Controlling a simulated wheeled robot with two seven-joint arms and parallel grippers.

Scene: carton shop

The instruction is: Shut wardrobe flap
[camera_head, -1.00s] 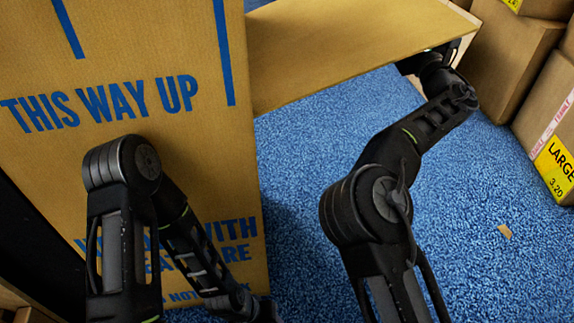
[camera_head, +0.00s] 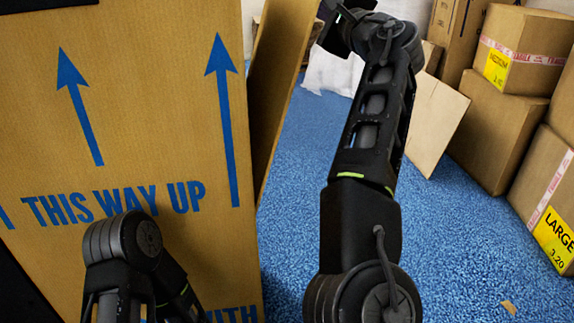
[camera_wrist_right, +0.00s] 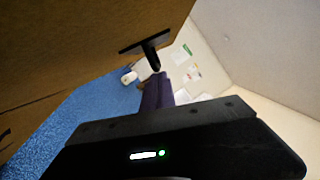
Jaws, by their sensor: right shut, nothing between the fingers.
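The tall wardrobe carton (camera_head: 140,140) with blue arrows and "THIS WAY UP" stands at the left of the head view. Its brown flap (camera_head: 277,85) shows as a narrow, steeply slanted panel beside the carton's right edge, apart from it at the top. In the right wrist view a large brown cardboard panel (camera_wrist_right: 80,40) fills the upper left. My right gripper (camera_wrist_right: 155,65) is shut and empty close to that panel; I cannot tell whether it touches. In the head view the right hand is partly cut off at the top. My left gripper is out of view; only its arm shows.
Stacked brown cartons (camera_head: 500,120) stand at the right, one labelled "LARGE". A loose cardboard sheet (camera_head: 436,120) leans behind my right arm. Blue carpet (camera_head: 450,240) is open between the arm and the stacks. A small cardboard scrap (camera_head: 508,307) lies on it.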

